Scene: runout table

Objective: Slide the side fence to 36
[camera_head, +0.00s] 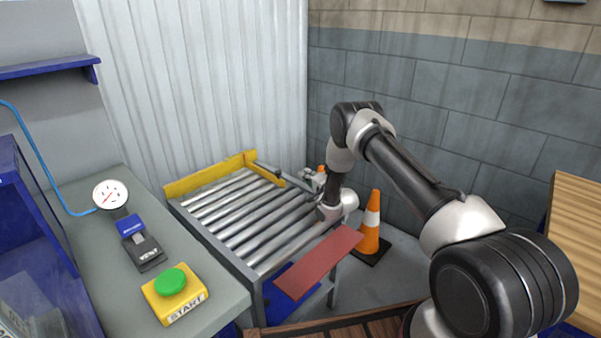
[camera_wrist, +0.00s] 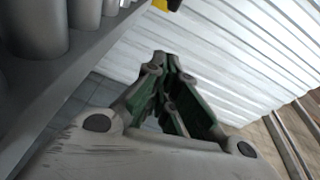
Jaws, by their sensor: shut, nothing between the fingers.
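The roller runout table (camera_head: 250,265) stands left of my arm in the head view. A yellow fence runs along its far end (camera_head: 210,174), and a shorter yellow piece (camera_head: 267,172) runs along its far right side. I cannot tell for sure which piece is the side fence, and no scale or number is readable. My gripper (camera_wrist: 165,60) is shut and empty in the wrist view, pointing toward the corrugated wall. It is beside the table's right edge, apart from the yellow part (camera_wrist: 166,4) at the top of that view. In the head view my gripper is small and partly hidden.
A red plate (camera_head: 320,262) sticks out at the table's near right. An orange cone (camera_head: 370,225) stands right of my wrist. A bench (camera_head: 110,240) at left carries a green start button (camera_head: 170,281) and a gauge (camera_head: 110,194). Corrugated (camera_head: 200,80) and block walls close the back.

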